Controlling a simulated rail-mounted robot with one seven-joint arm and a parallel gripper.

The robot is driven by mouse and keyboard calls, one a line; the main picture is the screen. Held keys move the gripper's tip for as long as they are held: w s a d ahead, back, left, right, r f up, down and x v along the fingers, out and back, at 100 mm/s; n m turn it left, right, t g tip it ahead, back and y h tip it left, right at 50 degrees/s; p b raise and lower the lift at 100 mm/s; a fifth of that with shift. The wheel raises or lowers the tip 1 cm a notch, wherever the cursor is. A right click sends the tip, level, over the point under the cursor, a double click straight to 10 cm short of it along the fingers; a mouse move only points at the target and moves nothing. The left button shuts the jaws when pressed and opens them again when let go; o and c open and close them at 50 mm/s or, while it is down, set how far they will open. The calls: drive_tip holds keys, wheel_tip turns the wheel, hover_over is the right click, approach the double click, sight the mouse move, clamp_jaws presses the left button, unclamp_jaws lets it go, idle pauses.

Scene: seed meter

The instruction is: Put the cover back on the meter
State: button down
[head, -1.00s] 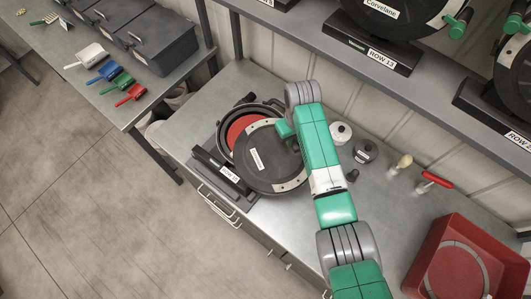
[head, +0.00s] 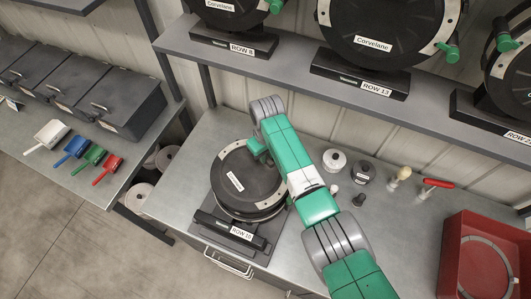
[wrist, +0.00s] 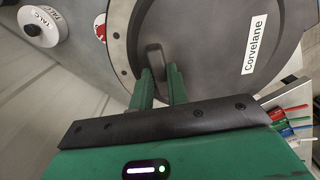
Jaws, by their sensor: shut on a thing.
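The cover (head: 245,190) is a dark round disc with a pale edge band and a "Corvelane" label. It lies over the meter, whose dark body (head: 252,215) shows below it on a base (head: 222,226) labelled "ROW 10". I cannot tell whether the cover is fully seated. My gripper (head: 262,152) is at the cover's upper right. In the wrist view my gripper (wrist: 160,80) is shut on the small raised grip of the cover (wrist: 205,45). The meter's inside is hidden by the cover.
The shelf (head: 300,75) above holds other meters. Coloured scoops (head: 75,148) lie on the left bench. Bench left of the meter is clear.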

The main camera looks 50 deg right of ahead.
drive_tip(key=shift+f+b, duration=1.7)
drive_tip(key=shift+f, duration=0.45)
drive_tip(key=shift+f, duration=0.1)
drive_tip(key=shift+f, duration=0.25)
drive_tip(key=shift+f+b, duration=0.5)
drive_tip(key=shift+f, duration=0.05)
idle(1.0)
drive_tip(key=c, duration=1.3)
unclamp_jaws()
drive_tip(key=shift+c, duration=0.3)
wheel_tip(320, 180, up, 10)
drive_tip(key=p, duration=0.9)
drive_tip(key=shift+f, duration=0.2)
